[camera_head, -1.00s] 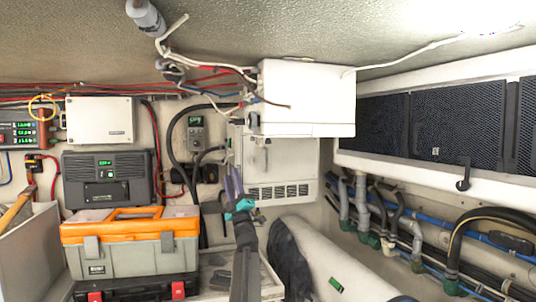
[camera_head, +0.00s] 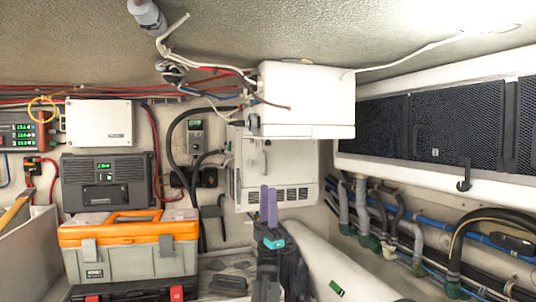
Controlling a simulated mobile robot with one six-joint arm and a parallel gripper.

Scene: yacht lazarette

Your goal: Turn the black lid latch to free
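A small black latch (camera_head: 464,177) hangs at the lower edge of the dark mesh panels on the right wall. It reads as a short upright bar with a rounded lower end. My gripper (camera_head: 268,190) is at the lower middle, with purple fingers pointing up and a teal part below them. The fingers appear side by side in front of the white cabinet, well to the left of the latch and lower than it. I see nothing held, and the gap between the fingers is too small to judge.
A white box (camera_head: 305,98) juts out above my gripper, with loose cables. An orange and grey toolbox (camera_head: 130,250) stands at the left. A white cylinder (camera_head: 335,265) lies to the right of my arm. Hoses (camera_head: 400,225) run below the latch.

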